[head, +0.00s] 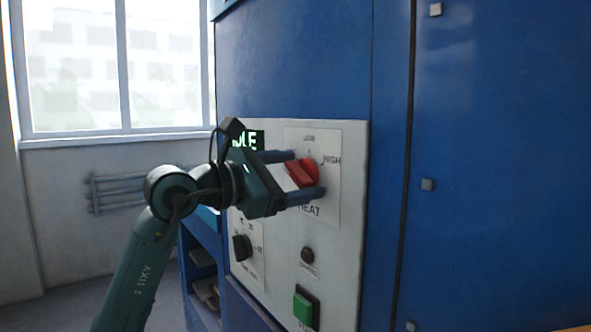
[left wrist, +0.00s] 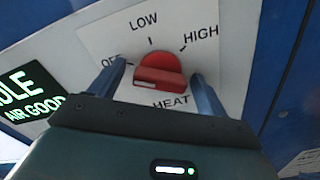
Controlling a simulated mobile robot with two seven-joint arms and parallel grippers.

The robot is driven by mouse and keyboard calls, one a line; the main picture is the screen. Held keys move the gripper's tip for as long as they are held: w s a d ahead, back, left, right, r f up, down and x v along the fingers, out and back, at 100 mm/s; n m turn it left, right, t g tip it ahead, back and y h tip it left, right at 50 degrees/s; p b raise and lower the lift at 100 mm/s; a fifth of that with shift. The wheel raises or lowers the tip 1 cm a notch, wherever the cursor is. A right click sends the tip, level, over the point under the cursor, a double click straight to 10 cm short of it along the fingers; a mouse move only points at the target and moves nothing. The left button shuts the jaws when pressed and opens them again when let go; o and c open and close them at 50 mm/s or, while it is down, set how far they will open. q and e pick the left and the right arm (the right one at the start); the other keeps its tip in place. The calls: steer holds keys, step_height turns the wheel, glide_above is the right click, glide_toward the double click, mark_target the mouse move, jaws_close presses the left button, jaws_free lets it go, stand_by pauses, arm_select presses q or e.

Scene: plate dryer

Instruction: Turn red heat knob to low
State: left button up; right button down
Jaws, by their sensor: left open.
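The red heat knob (head: 300,174) is on the control panel, on a white label with OFF, LOW and HIGH marks. In the left wrist view the knob (left wrist: 160,68) has its raised bar lying roughly level across the picture, with LOW above it, OFF to the left and HIGH to the upper right. My left gripper (head: 309,172) is open, with one finger on each side of the knob; the fingers (left wrist: 158,72) seem apart from the bar. My right gripper is not in view.
The grey panel (head: 345,240) also holds a lit display (head: 247,141) reading IDLE, a black knob (head: 241,247), a small dark round button (head: 307,255) and a green button (head: 304,308). Blue cabinet walls (head: 480,120) surround it. A window (head: 110,65) is at left.

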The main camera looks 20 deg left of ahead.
arm_select(q)
steer(key=shift+w+d, duration=0.2)
steer(key=c, duration=1)
